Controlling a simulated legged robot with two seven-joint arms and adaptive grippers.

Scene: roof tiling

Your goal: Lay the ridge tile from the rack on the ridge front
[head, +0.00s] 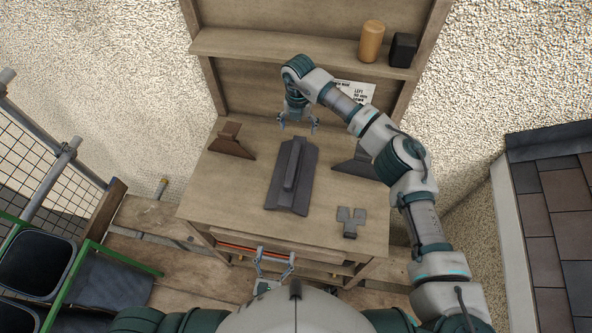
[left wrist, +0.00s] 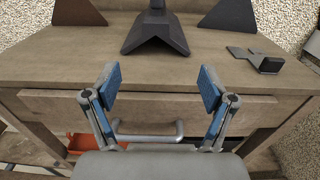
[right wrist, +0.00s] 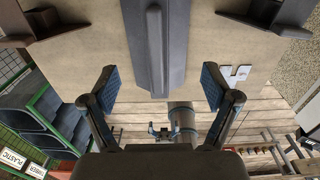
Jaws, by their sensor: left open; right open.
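A long dark grey ridge-shaped piece (head: 309,170) with a raised bar along its top lies mid-bench; its near end shows in the left wrist view (left wrist: 155,38). I cannot tell whether it is the ridge or the tile. A brown angled piece (head: 231,142) stands to its left; a dark grey one (head: 352,168) stands to its right, partly behind my right arm. No rack is clearly identifiable. My right gripper (head: 298,125) is open and empty above the bench beyond the long piece's far end. My left gripper (head: 273,256) is open and empty before the bench front.
A drawer handle (left wrist: 147,133) is below and between my left fingertips. A grey bracket (head: 350,221) lies on the bench (head: 225,185) at right. A shelf (head: 290,47) holds a wooden cylinder (head: 371,41) and black block (head: 402,50). Bins (head: 35,262) stand left; a slate roof (head: 550,215) is right.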

